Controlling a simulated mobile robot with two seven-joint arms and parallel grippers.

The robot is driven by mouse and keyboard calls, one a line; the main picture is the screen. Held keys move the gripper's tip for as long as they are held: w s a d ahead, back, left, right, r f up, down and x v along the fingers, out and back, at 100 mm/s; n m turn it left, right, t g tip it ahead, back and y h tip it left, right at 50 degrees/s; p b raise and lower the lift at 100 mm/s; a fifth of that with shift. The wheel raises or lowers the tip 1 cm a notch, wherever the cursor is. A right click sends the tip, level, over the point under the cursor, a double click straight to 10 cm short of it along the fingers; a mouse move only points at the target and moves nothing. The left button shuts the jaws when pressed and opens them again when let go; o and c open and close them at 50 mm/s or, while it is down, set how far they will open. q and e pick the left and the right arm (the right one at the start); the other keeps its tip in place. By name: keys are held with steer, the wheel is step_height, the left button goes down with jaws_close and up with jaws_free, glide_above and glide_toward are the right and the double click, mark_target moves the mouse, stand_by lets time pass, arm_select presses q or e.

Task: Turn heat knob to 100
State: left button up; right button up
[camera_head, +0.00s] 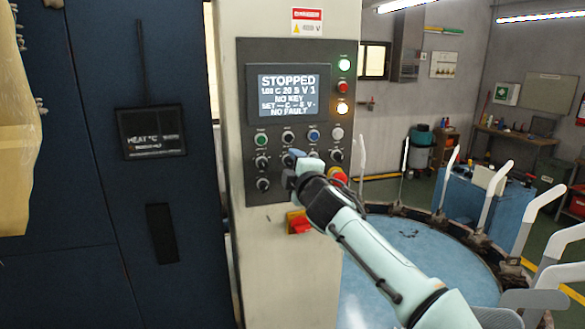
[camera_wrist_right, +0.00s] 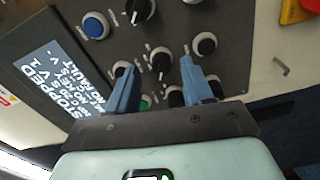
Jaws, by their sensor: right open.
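The control panel (camera_head: 246,125) stands upright with a lit display (camera_head: 288,93) reading STOPPED, NO KEY and NO FAULT, and C 20 in its second line. Below it are rows of small black rotary knobs and coloured buttons. Their labels are too small to read, so I cannot tell which is the heat knob. My right gripper (camera_head: 293,167) is at the lower rows and hides some knobs. In the right wrist view, its two blue fingers (camera_wrist_right: 158,66) are apart, with a black knob (camera_wrist_right: 160,62) showing between their tips. I cannot tell whether they touch it. My left gripper is out of view.
A red stop button (camera_head: 339,175) on yellow sits right beside my right gripper. A red switch (camera_head: 299,224) is below the panel. A dark blue cabinet (camera_head: 80,200) with a HEAT °C plate (camera_head: 152,132) stands left. A round blue table (camera_head: 405,235) with upright white forms is at right.

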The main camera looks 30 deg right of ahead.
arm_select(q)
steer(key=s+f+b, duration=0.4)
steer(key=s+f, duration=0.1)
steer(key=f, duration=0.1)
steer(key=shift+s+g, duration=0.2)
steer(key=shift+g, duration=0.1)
arm_select(e)
steer(key=v, duration=1.2)
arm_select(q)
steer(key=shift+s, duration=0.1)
arm_select(e)
steer(key=shift+f, duration=0.15)
